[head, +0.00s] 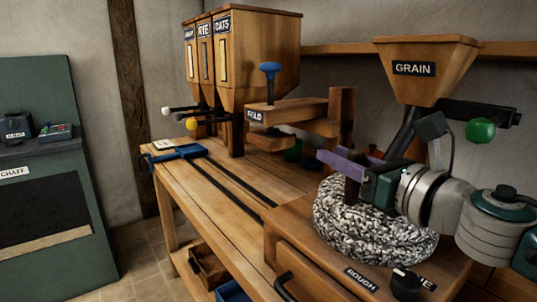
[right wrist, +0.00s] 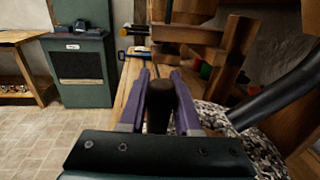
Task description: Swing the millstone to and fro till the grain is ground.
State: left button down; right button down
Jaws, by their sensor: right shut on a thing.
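The speckled grey millstone (head: 375,238) lies on a wooden mill box at the right of the head view. A dark upright handle (head: 351,192) stands on it. My right gripper (head: 342,165), with purple fingers, is shut on this handle; the right wrist view shows the brown handle (right wrist: 159,108) between both fingers. My arm hides part of the stone's right side. The wooden hopper marked GRAIN (head: 425,80) hangs above, with a dark chute slanting down toward the stone. I cannot see any grain or meal. My left gripper is out of view.
A knob (head: 407,283) by the ROUGH label sits on the mill box front. A green CHAFF cabinet (head: 40,160) is at left. The bench's left part is mostly clear.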

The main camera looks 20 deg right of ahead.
jog(key=shift+s+n+g+y+b, duration=0.15)
jog(key=shift+s+n+y+b, duration=0.15)
jog(key=shift+n+y+b, duration=0.3)
jog(key=shift+s+n+g+y+b, duration=0.15)
jog(key=shift+s+n+y+b, duration=0.2)
jog(key=shift+y, duration=0.45)
jog(key=c, duration=0.6)
grip_release()
jog(key=b+v, duration=0.1)
jog(key=v, duration=0.9)
jog(key=shift+b, duration=0.4)
